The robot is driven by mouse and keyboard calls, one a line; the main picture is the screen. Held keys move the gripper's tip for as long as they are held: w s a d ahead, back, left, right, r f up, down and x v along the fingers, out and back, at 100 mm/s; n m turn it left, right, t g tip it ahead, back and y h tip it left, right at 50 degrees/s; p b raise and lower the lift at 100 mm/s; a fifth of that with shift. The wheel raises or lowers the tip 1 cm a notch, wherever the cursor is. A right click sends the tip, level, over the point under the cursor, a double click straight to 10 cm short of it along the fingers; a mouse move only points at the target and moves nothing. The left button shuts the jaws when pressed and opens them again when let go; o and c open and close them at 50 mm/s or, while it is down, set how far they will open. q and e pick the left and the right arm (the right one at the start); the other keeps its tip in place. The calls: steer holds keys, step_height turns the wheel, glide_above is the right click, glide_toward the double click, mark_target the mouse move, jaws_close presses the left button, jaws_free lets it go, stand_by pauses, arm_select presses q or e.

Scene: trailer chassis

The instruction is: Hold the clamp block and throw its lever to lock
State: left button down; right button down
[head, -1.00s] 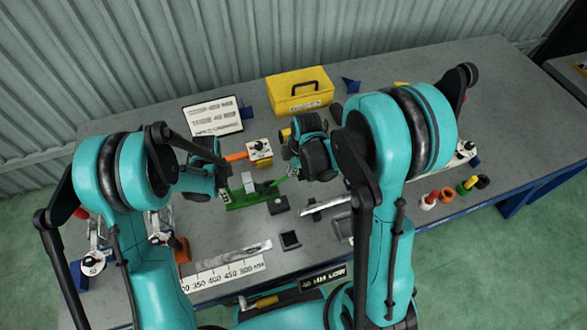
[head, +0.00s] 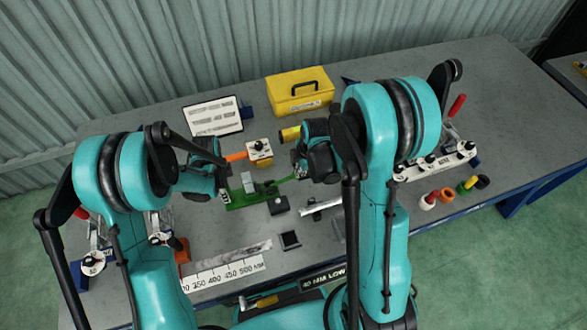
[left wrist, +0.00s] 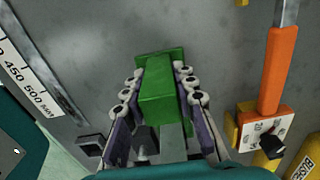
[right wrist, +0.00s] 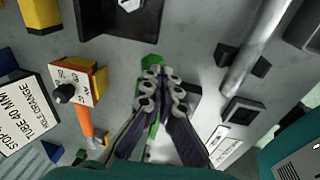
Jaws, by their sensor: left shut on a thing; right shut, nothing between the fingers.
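The green clamp block (head: 236,201) lies on the bench in the head view, with a grey piece on top. Its green lever (head: 287,180) reaches right toward my right gripper. My left gripper (head: 225,190) is shut on the block's green body. In the left wrist view the block (left wrist: 157,92) sits between both fingers. My right gripper (head: 299,168) is shut and empty at the lever's outer end. In the right wrist view its closed tips (right wrist: 163,80) are beside green parts (right wrist: 150,62); whether they touch is unclear.
An orange-handled piece with a white dial plate (head: 259,147) lies behind the block. A small dark block (head: 278,205) and a metal bar (head: 321,206) lie to its right. A yellow box (head: 300,92) and a sign board (head: 213,117) stand at the back. A white ruler (head: 225,275) lies in front.

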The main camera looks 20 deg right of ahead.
steer(key=shift+r, duration=0.15)
steer(key=s+d+r, duration=0.2)
steer(key=s+r, duration=0.1)
steer(key=r, duration=1.1)
steer(key=shift+s, duration=0.2)
arm_select(q)
steer(key=c, duration=0.9)
jaws_free()
steer(key=shift+r, duration=0.1)
arm_select(e)
steer(key=shift+r, duration=0.1)
